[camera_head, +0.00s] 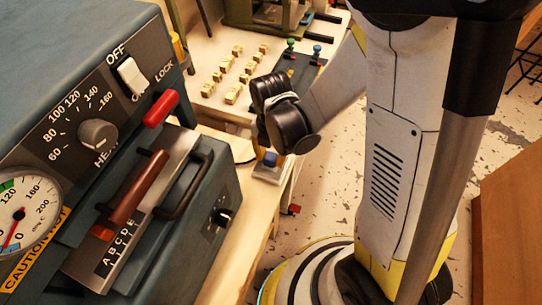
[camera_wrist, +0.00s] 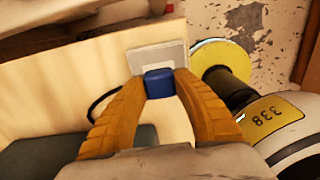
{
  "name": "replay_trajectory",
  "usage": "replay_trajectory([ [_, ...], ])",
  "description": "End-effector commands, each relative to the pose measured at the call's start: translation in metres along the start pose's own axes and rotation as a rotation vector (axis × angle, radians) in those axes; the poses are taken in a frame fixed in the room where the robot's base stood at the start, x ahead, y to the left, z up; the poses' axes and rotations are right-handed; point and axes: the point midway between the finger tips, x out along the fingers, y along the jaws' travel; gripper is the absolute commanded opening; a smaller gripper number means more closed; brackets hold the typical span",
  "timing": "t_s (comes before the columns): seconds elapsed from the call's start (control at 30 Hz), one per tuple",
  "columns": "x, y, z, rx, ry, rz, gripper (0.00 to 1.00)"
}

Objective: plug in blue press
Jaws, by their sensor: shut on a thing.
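The blue-grey press (camera_head: 215,175) fills the left of the head view, with a dial, a heat knob and an OFF/LOCK switch. A small blue plug (camera_wrist: 159,83) sits between the orange fingertips of my gripper (camera_wrist: 160,84), which is shut on it. In the head view the plug (camera_head: 270,158) shows on the plate (camera_head: 267,172), below my dark wrist. Whether its prongs are fully seated is hidden. A dark cord (camera_wrist: 96,104) curves behind the left finger.
A pale table (camera_head: 213,75) with several small blocks and a dark board with coloured knobs stands behind. The press rests on the light wood bench (camera_head: 262,215). Speckled floor lies to the right, and a brown wooden panel (camera_head: 508,240) stands at the right edge.

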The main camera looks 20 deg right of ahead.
Motion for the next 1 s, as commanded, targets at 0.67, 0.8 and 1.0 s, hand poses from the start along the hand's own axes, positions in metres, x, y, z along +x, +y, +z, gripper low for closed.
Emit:
replay_trajectory([
  [0.67, 0.005, 0.0, 0.0, 0.0, 0.0, 0.0, 0.03],
  [0.8, 0.008, 0.0, 0.0, 0.0, 0.0, 0.0, 0.03],
  [1.0, 0.012, 0.0, 0.0, 0.0, 0.0, 0.0, 0.03],
])
